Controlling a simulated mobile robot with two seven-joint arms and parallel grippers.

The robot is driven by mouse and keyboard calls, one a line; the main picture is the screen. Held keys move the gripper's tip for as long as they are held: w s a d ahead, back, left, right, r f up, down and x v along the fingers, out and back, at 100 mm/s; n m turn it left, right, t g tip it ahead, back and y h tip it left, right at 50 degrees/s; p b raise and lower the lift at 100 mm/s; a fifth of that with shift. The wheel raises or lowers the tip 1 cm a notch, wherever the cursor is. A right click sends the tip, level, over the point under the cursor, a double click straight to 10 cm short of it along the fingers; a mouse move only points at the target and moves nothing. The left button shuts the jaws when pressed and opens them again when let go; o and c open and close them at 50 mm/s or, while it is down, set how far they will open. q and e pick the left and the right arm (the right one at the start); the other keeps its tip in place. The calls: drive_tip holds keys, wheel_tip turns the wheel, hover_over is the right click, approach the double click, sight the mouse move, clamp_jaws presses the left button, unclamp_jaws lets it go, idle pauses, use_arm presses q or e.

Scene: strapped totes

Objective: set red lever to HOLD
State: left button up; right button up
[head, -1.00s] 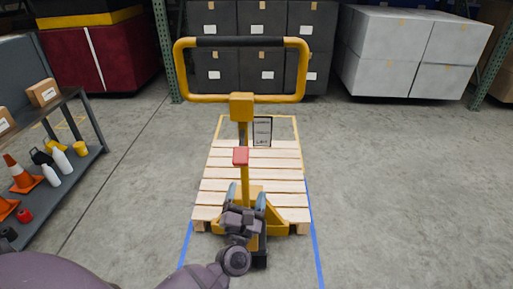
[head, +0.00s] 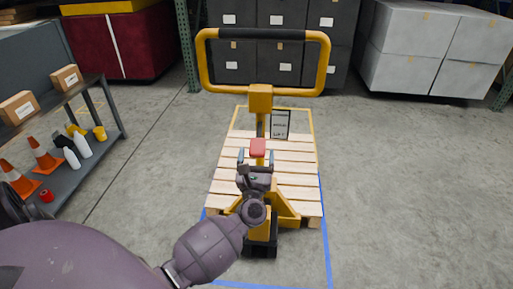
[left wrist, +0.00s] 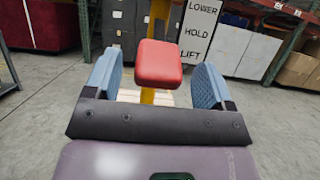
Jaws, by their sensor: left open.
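The red lever (head: 258,147) is a red block on the yellow post of the pallet jack (head: 260,98). In the left wrist view the red lever (left wrist: 158,64) sits between the two blue finger pads of my left gripper (left wrist: 155,85), with gaps on both sides. My left gripper (head: 256,160) is open, just below and in front of the lever in the head view. A sign (left wrist: 198,30) behind it reads LOWER, HOLD, LIFT from top to bottom; it also shows in the head view (head: 280,124). My right gripper is not in view.
The jack stands at a wooden pallet (head: 225,170) inside blue floor tape (head: 326,245). A shelf cart (head: 95,155) with cones, bottles and boxes is at left. Strapped dark totes (head: 275,60) and white totes (head: 415,60) stand behind. The floor at right is clear.

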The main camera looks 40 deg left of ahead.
sight(258, 141)
use_arm(q)
drive_tip(key=shift+x, duration=1.25)
